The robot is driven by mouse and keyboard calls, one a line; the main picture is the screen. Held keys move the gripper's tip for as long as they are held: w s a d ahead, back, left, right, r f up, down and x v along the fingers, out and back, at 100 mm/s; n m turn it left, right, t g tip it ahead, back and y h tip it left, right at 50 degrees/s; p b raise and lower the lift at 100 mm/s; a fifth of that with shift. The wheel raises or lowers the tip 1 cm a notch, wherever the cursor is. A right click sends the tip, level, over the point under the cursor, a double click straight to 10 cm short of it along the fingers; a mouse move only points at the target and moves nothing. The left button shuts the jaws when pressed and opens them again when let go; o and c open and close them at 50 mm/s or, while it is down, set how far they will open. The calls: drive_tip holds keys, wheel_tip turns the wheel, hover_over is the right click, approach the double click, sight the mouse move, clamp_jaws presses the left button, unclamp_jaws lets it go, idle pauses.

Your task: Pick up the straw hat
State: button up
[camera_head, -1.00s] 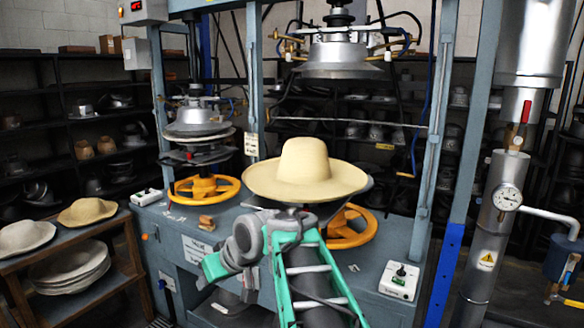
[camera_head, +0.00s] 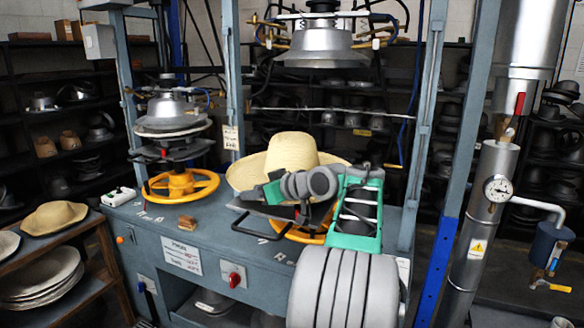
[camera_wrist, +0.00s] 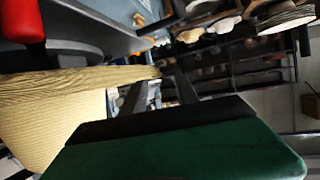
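The straw hat (camera_head: 290,148) is pale yellow with a tall round crown and a wide brim. It sits crown up on the press's lower form, under the raised press head. The two dark fingers stand apart. I cannot tell whether the brim lies between them or touches them.
The raised metal press head (camera_head: 318,42) hangs above the hat. A yellow handwheel (camera_head: 180,187) is on the left station. A blue post (camera_head: 440,268) and a steel cylinder with a gauge (camera_head: 480,225) stand right. A shelf with hats (camera_head: 50,262) is at left.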

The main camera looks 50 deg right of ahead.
drive_tip(key=shift+w+f, duration=0.2)
drive_tip(key=shift+w, duration=0.35)
drive_tip(key=shift+s, duration=0.1)
drive_tip(key=shift+c, duration=0.4)
clamp_jaws()
idle(0.5)
